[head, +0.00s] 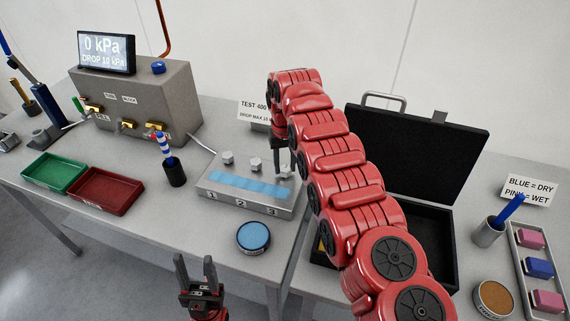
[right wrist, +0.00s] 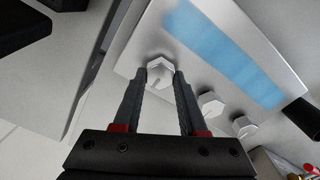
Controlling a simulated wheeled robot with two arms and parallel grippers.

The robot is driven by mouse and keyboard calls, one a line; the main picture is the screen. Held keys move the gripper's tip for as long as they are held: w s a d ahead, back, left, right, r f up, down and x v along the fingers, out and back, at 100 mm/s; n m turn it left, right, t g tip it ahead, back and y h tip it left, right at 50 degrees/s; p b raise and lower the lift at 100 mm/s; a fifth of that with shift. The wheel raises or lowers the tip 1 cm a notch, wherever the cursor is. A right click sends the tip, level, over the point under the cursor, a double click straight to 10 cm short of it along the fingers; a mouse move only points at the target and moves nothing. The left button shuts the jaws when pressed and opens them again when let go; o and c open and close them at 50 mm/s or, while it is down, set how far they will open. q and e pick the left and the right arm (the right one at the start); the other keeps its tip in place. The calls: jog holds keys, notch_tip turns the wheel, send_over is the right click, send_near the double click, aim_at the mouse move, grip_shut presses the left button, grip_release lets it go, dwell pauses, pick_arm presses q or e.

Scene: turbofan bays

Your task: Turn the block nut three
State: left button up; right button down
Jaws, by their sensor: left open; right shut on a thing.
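The grey block (head: 245,200) lies on the table, marked 1, 2 and 3, with a blue strip along its top. Its hexagonal nuts one (head: 227,158) and two (head: 253,164) stand at the back of its top. My right gripper (head: 283,168) reaches down at the block's right end, largely hidden by my arm. In the right wrist view it is shut on nut three (right wrist: 159,72), with a finger on each side. The other two nuts (right wrist: 210,103) stand clear beside it. My left gripper (head: 196,266) is open and empty in front of the table.
A blue round tin (head: 254,236) lies in front of the block. A black cup (head: 174,174) with a striped tool stands to its left, beyond it red (head: 105,192) and green trays. An open black case (head: 415,155) is at right, partly behind my arm.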

jog(key=shift+f, duration=0.1)
jog(key=shift+c, duration=2.3)
grip_release()
notch_tip(320, 180, up, 10)
jog(key=p, duration=0.7)
notch_tip(320, 180, up, 8)
jog(key=p, duration=0.9)
send_over(285, 167)
jog(key=shift+f, duration=0.2)
jog(key=shift+f, duration=0.1)
